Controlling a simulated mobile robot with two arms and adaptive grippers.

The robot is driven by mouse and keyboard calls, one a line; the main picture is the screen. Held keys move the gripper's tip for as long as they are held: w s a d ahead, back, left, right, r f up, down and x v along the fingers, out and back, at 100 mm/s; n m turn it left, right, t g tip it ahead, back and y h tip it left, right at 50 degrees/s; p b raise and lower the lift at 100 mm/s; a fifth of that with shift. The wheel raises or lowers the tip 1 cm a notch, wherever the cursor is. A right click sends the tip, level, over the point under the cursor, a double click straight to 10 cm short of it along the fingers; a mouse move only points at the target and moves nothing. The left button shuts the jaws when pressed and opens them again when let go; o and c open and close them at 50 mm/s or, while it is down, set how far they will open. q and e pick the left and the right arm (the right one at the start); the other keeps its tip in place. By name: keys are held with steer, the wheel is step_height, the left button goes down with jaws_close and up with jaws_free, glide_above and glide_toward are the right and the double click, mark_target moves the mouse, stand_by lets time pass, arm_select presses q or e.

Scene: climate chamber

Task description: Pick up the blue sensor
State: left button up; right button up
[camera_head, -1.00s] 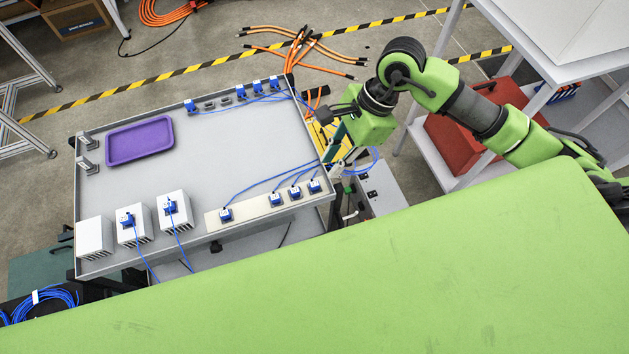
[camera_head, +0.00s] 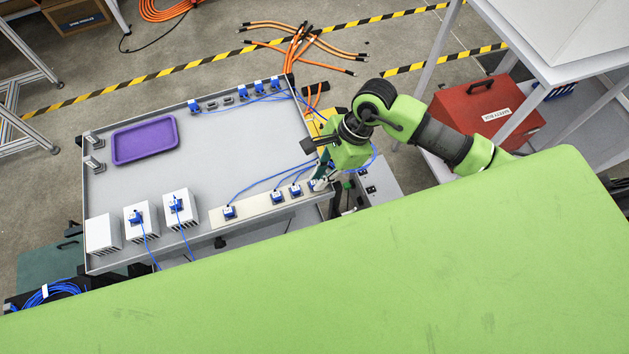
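Several blue sensors with blue cables are on the grey tray table (camera_head: 215,160). One row stands at the front on a pale strip (camera_head: 250,214), among them a blue sensor (camera_head: 277,196) and another blue sensor (camera_head: 296,190). The rightmost blue sensor (camera_head: 313,186) is partly hidden by my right gripper (camera_head: 319,182), which points down at it. I cannot tell whether the fingers are around it or touching it. Other blue sensors sit along the back edge (camera_head: 259,86) and on two white finned blocks (camera_head: 178,204). My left gripper is not in view.
A purple tray (camera_head: 145,140) lies at the table's back left. A red box (camera_head: 487,110) stands on a shelf at right. Orange cables (camera_head: 300,42) lie on the floor behind. The table's middle is clear. My green body covers the foreground.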

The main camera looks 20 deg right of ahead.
steer(key=shift+r, duration=0.15)
steer(key=shift+r+b, duration=0.5)
steer(key=shift+b, duration=0.1)
steer(key=s+r+b, duration=0.1)
steer(key=r, duration=0.1)
steer(key=s+a+r+b, duration=0.1)
steer(key=r, duration=0.1)
steer(key=s+a+r, duration=0.1)
steer(key=r, duration=0.1)
steer(key=shift+s+a+r+b, duration=0.1)
steer(key=shift+s+r+b, duration=0.2)
steer(key=shift+b, duration=0.1)
steer(key=s+a+r+p, duration=0.4)
steer(key=s+r+p, duration=0.1)
steer(key=s+r, duration=0.3)
steer(key=shift+s+a+r, duration=0.3)
steer(key=shift+a+r, duration=0.05)
steer(key=shift+r, duration=0.3)
steer(key=shift+f, duration=0.15)
